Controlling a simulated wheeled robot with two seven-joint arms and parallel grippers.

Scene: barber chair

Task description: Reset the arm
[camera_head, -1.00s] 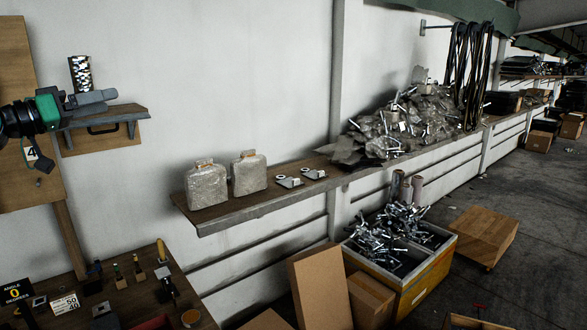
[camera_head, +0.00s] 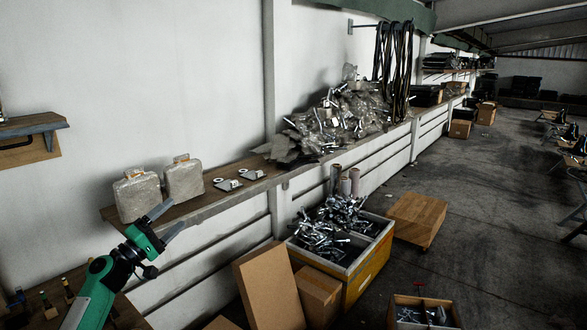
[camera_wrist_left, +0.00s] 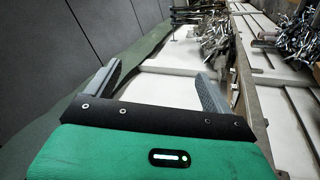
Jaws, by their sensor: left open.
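My left gripper (camera_head: 168,218) is in the lower left of the head view, on a green arm that rises from the bottom edge. Its two grey fingers are spread, with nothing between them. It appears in front of the long wall shelf (camera_head: 232,197), near two wrapped, jug-shaped packages (camera_head: 138,196); I cannot tell the exact gap. The left wrist view also shows the open, empty fingers (camera_wrist_left: 158,72), with the pale wall behind them. My right gripper is not in view.
A small wooden wall shelf (camera_head: 35,125) is at the far left. A bin of metal parts (camera_head: 362,270), cardboard boxes (camera_head: 268,286) and a low wooden crate (camera_head: 418,217) stand on the floor below the long shelf. The grey floor (camera_head: 480,200) at right is largely clear.

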